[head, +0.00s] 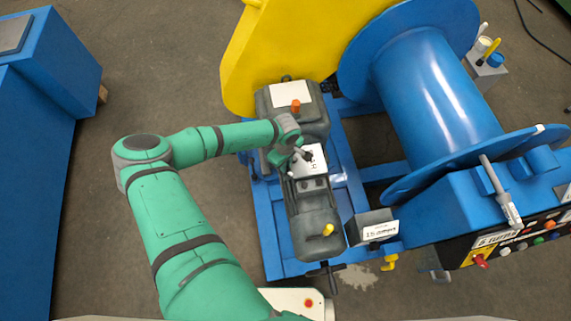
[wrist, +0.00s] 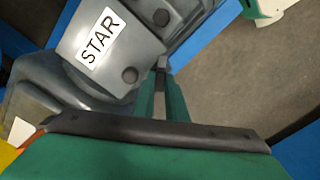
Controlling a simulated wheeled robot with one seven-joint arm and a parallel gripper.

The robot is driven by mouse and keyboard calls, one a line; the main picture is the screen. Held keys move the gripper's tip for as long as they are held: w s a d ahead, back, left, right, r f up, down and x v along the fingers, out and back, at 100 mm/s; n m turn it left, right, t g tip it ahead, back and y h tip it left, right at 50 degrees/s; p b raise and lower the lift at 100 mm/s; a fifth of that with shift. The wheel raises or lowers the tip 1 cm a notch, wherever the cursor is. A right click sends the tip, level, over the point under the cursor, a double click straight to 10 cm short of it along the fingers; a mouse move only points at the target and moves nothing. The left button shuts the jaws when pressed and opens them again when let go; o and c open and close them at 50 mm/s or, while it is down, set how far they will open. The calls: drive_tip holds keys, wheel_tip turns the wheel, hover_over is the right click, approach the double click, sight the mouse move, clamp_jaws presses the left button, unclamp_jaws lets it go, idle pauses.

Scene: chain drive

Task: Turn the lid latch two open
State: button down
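In the head view, my green arm reaches over a dark grey motor unit, with my gripper (head: 303,156) low over a white-labelled part (head: 311,167) on its middle.
A yellow guard (head: 270,50) rises behind, and a large blue drum (head: 435,85) is at right. A blue cabinet (head: 40,110) is at far left. Bare floor lies between cabinet and machine.

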drive_tip(key=shift+m, duration=0.3)
drive_tip(key=m, duration=0.2)
drive_tip(key=shift+m, duration=0.4)
drive_tip(key=shift+d+m, duration=0.1)
drive_tip(key=shift+m, duration=1.6)
drive_tip(key=c, duration=1.8)
unclamp_jaws()
drive_tip(key=shift+o, duration=0.2)
wheel_tip(320, 180, up, 11)
